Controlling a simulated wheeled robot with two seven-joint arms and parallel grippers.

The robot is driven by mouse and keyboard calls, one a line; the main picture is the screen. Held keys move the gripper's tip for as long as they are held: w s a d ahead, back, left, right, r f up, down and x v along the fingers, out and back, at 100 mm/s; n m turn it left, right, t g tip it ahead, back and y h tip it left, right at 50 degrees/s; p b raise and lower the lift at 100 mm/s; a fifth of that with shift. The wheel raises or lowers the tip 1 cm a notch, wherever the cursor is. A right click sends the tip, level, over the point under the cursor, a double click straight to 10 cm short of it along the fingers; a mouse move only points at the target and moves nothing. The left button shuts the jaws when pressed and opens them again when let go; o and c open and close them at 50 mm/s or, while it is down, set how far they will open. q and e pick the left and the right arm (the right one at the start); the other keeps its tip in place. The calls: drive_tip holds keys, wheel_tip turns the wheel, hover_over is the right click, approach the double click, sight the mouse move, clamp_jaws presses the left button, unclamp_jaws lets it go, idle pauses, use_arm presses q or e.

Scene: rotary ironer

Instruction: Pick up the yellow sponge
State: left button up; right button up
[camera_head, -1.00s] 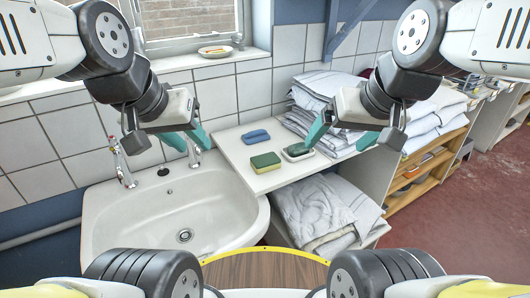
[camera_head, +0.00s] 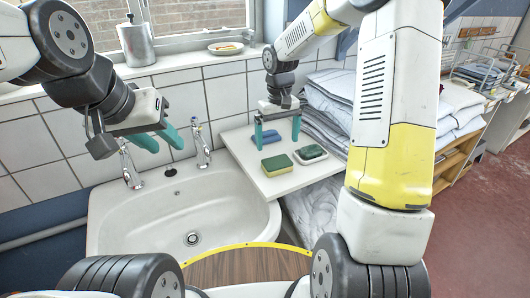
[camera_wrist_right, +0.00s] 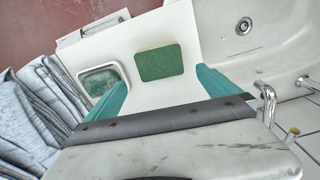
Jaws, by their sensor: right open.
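The yellow sponge (camera_head: 277,163) has a green top and a yellow lower layer. It lies flat on the white counter (camera_head: 255,182) beside the sink. In the right wrist view its green top (camera_wrist_right: 160,63) shows ahead of and between the fingers, with nothing gripping it. My right gripper (camera_head: 277,142) points down with teal fingers spread, above the counter just behind the yellow sponge and around the spot where a blue sponge (camera_head: 266,138) shows. My left gripper (camera_head: 167,147) is over the sink's back left, its teal fingers apart and empty.
A soap dish with a green bar (camera_head: 311,153) sits close right of the yellow sponge. The sink (camera_head: 150,205) with taps (camera_head: 201,145) is to the left. Folded linens (camera_head: 325,110) stand right of the counter. A small dish (camera_head: 225,47) is on the windowsill.

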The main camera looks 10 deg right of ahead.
sight(276, 161)
drive_tip(key=shift+w+a+f, duration=0.1)
drive_tip(key=shift+w+f, duration=0.05)
drive_tip(key=shift+f, duration=0.3)
wheel_tip(276, 161, down, 8)
drive_tip(key=shift+w+r, duration=0.1)
drive_tip(key=shift+r, duration=0.15)
drive_tip(key=c, duration=1.1)
